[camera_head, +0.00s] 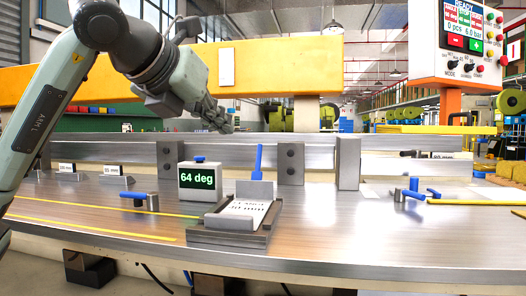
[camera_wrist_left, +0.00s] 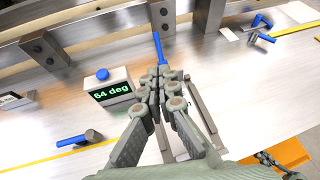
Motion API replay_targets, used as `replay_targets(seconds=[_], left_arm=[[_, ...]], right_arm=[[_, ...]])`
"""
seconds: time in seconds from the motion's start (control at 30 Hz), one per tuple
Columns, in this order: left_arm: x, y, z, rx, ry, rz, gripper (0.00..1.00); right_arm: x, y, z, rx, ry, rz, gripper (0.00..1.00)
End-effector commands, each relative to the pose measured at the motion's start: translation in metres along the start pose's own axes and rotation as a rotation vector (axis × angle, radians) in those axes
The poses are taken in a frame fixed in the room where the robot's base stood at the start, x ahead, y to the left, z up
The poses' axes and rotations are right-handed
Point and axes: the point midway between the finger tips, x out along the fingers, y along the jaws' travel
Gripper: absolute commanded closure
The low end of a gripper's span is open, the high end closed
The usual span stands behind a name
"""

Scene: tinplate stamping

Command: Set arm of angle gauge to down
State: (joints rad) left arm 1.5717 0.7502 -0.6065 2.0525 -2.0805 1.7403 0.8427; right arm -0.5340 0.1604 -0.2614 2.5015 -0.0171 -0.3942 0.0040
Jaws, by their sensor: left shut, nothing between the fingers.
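The angle gauge has a blue arm (camera_head: 258,162) that stands nearly upright above a grey block (camera_head: 254,188). The arm also shows in the left wrist view (camera_wrist_left: 158,48), just beyond my fingertips. The gauge's display box (camera_head: 201,181) stands beside it on the left, has a blue button on top and reads 64 deg. My left gripper (camera_head: 228,127) is shut and empty, above and to the left of the blue arm. In the left wrist view its fingers (camera_wrist_left: 160,78) hide part of the gauge. Parts that look like my right gripper (camera_wrist_left: 268,160) show small at the lower right; their state is unclear.
A grey tray (camera_head: 228,238) with a printed plate lies in front of the gauge. Blue-handled clamps stand left (camera_head: 139,200) and right (camera_head: 409,192) of it. A metal rail (camera_head: 220,153) with upright blocks runs behind.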

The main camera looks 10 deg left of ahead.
Motion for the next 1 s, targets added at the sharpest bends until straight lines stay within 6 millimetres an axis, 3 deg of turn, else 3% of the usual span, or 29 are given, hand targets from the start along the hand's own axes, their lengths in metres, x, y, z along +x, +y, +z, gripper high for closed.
replay_targets(seconds=[0.17,0.7,1.0], left_arm=[[0.012,0.004,-0.001,-0.002,0.002,0.016,1.00],[0.117,0.004,-0.001,-0.002,0.002,0.013,1.00],[0.139,0.004,-0.001,-0.001,0.000,0.012,1.00]], right_arm=[[-0.001,-0.001,-0.002,0.002,0.005,-0.001,1.00],[-0.001,0.004,0.007,-0.006,-0.041,0.008,1.00],[-0.001,0.006,0.013,-0.009,-0.072,0.013,1.00]])
